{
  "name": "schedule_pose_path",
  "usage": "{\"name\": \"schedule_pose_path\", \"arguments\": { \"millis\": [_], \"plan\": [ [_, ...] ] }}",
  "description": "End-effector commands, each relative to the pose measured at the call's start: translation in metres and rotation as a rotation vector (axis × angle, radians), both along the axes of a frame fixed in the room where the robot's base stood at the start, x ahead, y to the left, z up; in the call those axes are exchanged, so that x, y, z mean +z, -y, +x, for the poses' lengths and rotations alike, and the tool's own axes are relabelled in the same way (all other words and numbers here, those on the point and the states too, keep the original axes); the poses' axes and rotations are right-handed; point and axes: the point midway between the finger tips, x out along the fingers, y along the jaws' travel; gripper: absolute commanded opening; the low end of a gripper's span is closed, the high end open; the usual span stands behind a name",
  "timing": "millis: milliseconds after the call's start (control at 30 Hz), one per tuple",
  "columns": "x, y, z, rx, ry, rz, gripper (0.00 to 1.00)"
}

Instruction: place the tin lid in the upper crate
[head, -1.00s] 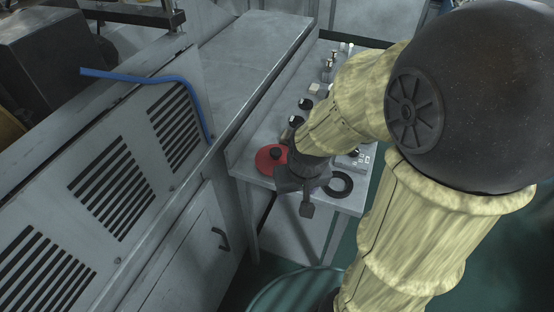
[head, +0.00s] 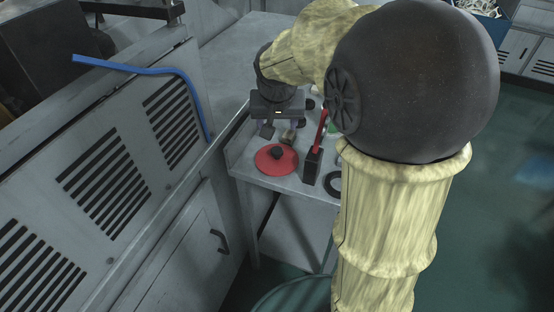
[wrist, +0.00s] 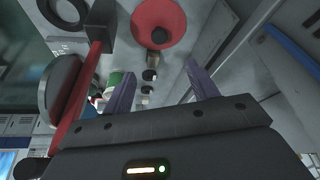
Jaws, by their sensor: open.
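A round red disc with a dark knob (head: 262,154), lid-like, lies flat at the front left of the grey bench (head: 300,184). It also shows at the top of the wrist view (wrist: 146,18). I cannot tell for sure that it is the tin lid. My gripper (head: 278,134) is just behind the disc, pointing down, its two fingers apart and nothing between them. In the wrist view my gripper (wrist: 160,78) is open, with small bench items beyond the fingers. No upper crate can be made out.
A dark upright block (head: 311,169) with a red bar stands right of the disc. A black ring (head: 333,182) lies beside it, partly hidden by my arm. A slatted grey cabinet (head: 110,190) borders the bench at left. A blue container (head: 484,27) is far back right.

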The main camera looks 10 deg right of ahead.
Motion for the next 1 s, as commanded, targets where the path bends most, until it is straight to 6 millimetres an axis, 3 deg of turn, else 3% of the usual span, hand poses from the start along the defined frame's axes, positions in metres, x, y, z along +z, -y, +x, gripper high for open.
{"name": "schedule_pose_path", "arguments": {
  "millis": [600, 733, 1000],
  "plan": [
    [-0.097, 0.010, 0.037, -0.002, -0.004, -0.001, 0.59],
    [-0.108, 0.011, 0.043, 0.000, -0.002, 0.000, 0.59],
    [-0.109, 0.011, 0.044, 0.001, 0.000, 0.000, 0.59]
  ]
}}
